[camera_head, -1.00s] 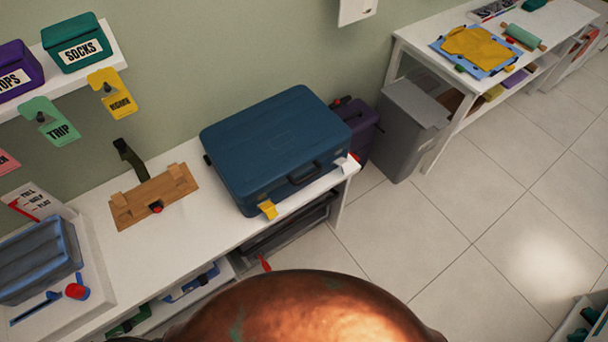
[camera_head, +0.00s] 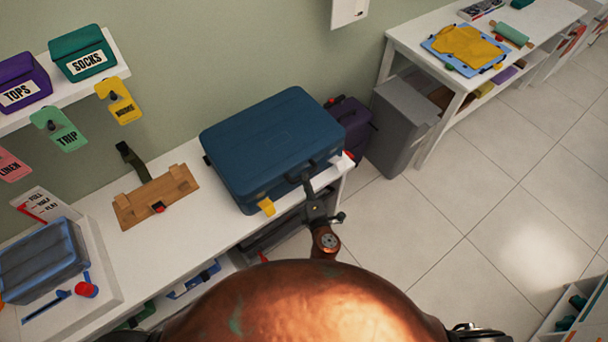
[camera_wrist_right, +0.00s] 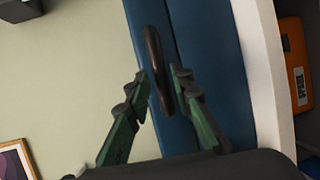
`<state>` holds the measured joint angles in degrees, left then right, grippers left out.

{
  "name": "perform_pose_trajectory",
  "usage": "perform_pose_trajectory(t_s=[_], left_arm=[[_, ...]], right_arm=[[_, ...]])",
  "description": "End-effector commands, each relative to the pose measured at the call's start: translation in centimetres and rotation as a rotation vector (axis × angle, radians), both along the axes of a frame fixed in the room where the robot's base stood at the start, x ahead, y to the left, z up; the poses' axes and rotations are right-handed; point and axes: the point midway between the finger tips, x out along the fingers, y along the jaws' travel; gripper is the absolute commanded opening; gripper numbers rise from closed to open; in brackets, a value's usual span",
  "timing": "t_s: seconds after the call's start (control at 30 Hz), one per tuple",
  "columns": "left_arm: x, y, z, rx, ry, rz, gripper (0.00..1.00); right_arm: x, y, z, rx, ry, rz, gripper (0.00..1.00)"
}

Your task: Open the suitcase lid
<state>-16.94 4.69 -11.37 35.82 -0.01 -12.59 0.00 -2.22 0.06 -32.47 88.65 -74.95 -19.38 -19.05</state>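The blue suitcase (camera_head: 268,140) lies flat and closed on the white bench, its dark handle on the front side. My right gripper (camera_head: 308,184) reaches up to that front side at the handle. In the right wrist view the black handle (camera_wrist_right: 157,68) stands between the two green-black fingers of my right gripper (camera_wrist_right: 160,82). The fingers are apart, with gaps to the handle, so the gripper is open. The suitcase's blue side (camera_wrist_right: 205,50) fills the middle behind them. A yellow tag (camera_head: 266,207) hangs at the suitcase's front left corner. My left gripper is not in view.
A wooden board (camera_head: 155,196) lies on the bench left of the suitcase. A purple case (camera_head: 352,125) and a grey bin (camera_head: 402,125) stand to its right. A shelf with a teal box (camera_head: 82,54) is on the wall at upper left.

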Motion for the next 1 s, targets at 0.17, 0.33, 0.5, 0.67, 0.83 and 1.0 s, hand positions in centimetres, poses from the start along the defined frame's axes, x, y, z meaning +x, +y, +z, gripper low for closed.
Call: perform_pose_trajectory(t_s=[0.17, 0.33, 0.5, 0.67, 0.83, 1.0], left_arm=[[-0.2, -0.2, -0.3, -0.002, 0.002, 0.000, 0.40], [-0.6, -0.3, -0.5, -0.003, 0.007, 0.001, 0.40], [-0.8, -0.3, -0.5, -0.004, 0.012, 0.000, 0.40], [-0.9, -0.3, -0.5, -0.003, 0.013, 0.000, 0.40], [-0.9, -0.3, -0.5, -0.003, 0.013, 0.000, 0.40], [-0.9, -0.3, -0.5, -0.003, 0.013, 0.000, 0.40]], right_arm=[[2.4, 0.7, -0.6, 0.000, 0.001, 0.001, 0.21], [3.3, 0.9, -0.7, 0.000, 0.002, 0.001, 0.21], [3.4, 1.0, -0.7, 0.000, 0.002, 0.000, 0.21], [3.4, 0.9, -0.7, 0.000, 0.002, 0.000, 0.17], [3.4, 0.9, -0.7, 0.000, 0.002, 0.000, 0.06], [3.5, 0.8, -0.8, 0.000, 0.003, -0.001, 0.00]])
